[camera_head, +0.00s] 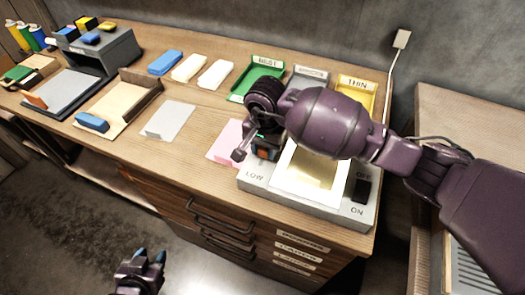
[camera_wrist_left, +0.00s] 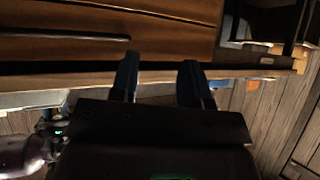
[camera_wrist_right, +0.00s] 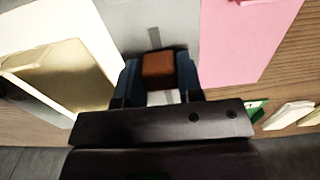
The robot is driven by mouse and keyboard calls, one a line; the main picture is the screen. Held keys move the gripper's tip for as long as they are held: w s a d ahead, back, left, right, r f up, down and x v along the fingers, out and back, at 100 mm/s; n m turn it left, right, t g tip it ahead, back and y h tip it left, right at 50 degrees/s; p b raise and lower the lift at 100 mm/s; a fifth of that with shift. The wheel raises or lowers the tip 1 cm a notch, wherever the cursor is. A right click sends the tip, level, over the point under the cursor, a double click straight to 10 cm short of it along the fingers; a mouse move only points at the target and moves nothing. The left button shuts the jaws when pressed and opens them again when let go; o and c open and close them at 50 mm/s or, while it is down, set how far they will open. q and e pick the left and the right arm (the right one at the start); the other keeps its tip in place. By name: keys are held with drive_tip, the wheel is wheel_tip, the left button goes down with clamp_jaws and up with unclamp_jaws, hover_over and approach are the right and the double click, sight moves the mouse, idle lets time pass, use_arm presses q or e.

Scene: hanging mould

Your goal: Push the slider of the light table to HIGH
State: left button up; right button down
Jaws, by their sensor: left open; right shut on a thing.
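The light table (camera_head: 310,208) is a grey box with a lit panel (camera_head: 300,185) at the right end of the bench. LOW is printed at its front left corner; a HIGH mark is hidden. The slider's brown-orange knob (camera_wrist_right: 158,70) sits between the fingers of my right gripper (camera_wrist_right: 158,82), which is shut on it. A dark slot (camera_wrist_right: 154,38) runs on beyond the knob toward the picture top. In the head view my right gripper (camera_head: 262,150) and arm cover much of the slider. My left gripper (camera_head: 143,258) is open and empty, low in front of the drawers; its fingers show in the left wrist view (camera_wrist_left: 160,85).
A black switch (camera_head: 361,190) marked OFF and ON is at the light table's right. A pink sheet (camera_head: 226,141) lies left of it. Green (camera_head: 263,77), grey and yellow (camera_head: 357,92) trays stand behind. Drawers with handles (camera_head: 222,215) are below the bench top.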

drive_tip(key=w, duration=0.1)
drive_tip(key=w+d+b, duration=0.1)
drive_tip(key=w, duration=0.2)
drive_tip(key=shift+d+f+b, duration=0.25)
drive_tip(key=shift+d+b, duration=0.1)
drive_tip(key=shift+b, duration=0.05)
drive_tip(key=shift+w+d+b, duration=0.3)
drive_tip(key=shift+w, duration=0.35)
use_arm(q)
drive_tip(key=shift+w+d+f, duration=0.2)
drive_tip(key=shift+w+f, duration=0.3)
drive_tip(key=shift+w, duration=0.1)
use_arm(e)
drive_tip(key=shift+w+r, duration=0.15)
drive_tip(key=shift+r, duration=0.2)
drive_tip(key=c, duration=1.2)
unclamp_jaws()
drive_tip(key=shift+d, duration=0.1)
drive_tip(key=o, duration=0.4)
drive_tip(key=shift+w+f, duration=0.1)
use_arm(q)
drive_tip(key=shift+f, duration=0.2)
use_arm(e)
drive_tip(key=shift+o, duration=0.2)
use_arm(q)
drive_tip(key=shift+s, duration=0.1)
drive_tip(key=shift+r+p, duration=0.3)
drive_tip(key=shift+p, duration=0.1)
use_arm(e)
wheel_tip(320, 180, up, 11)
